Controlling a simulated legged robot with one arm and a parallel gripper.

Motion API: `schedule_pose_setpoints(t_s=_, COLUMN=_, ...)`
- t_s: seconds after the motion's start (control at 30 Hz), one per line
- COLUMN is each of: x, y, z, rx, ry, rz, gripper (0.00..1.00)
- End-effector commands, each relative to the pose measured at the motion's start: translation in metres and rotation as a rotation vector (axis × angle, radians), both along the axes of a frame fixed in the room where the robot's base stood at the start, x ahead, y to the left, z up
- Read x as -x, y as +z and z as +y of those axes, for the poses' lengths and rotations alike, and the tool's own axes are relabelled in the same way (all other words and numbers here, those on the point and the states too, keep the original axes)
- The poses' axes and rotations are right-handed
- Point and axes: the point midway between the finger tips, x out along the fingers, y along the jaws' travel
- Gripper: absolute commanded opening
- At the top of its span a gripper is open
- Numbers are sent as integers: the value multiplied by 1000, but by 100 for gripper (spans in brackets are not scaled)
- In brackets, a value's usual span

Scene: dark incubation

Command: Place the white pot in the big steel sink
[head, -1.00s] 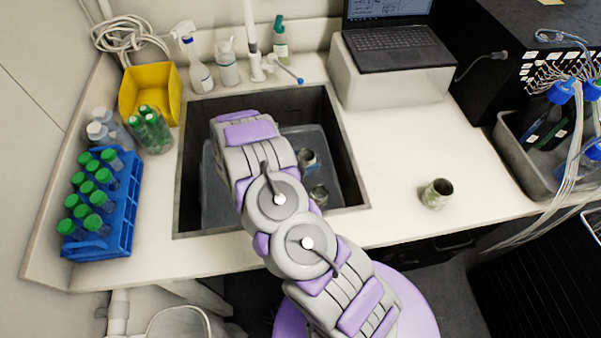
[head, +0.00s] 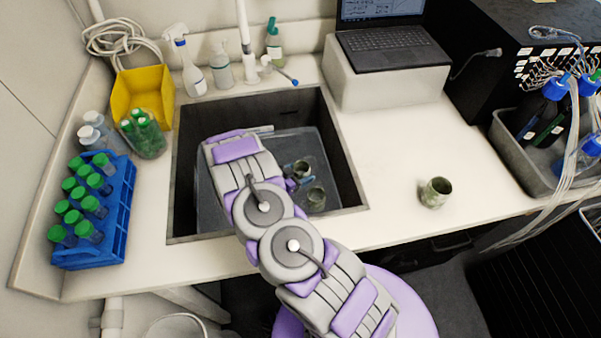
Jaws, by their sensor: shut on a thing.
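The big steel sink (head: 352,168) is a dark basin set in the counter. A small pale, mottled pot (head: 303,168) is inside the sink area, at my gripper (head: 293,183). My gripper is mostly hidden behind my arm; only small purple and dark parts show beside this pot, and it is shut on it. A second similar pot (head: 316,198) is in the sink just nearer. A third pot (head: 436,192) stands upright on the counter right of the sink. Whether the held pot touches the sink floor cannot be told.
A blue rack (head: 118,222) of green-capped bottles stands left of the sink. A yellow bin (head: 143,92) and spray bottle (head: 190,68) are behind it. A laptop (head: 392,45) on a white block and a grey tray (head: 520,155) are at the right. The counter right of the sink is mostly clear.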

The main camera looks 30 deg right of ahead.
Motion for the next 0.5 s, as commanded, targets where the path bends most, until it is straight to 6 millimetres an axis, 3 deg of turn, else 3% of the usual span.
schedule_pose_setpoints(t_s=0.27, x=0, y=-5, z=0, rx=0, ry=1, rz=0, gripper=36)
schedule_pose_setpoints(t_s=0.3, x=0, y=-5, z=0, rx=0, ry=0, rz=0, gripper=72)
schedule_pose_setpoints(t_s=0.5, x=0, y=-5, z=0, rx=0, ry=0, rz=0, gripper=91)
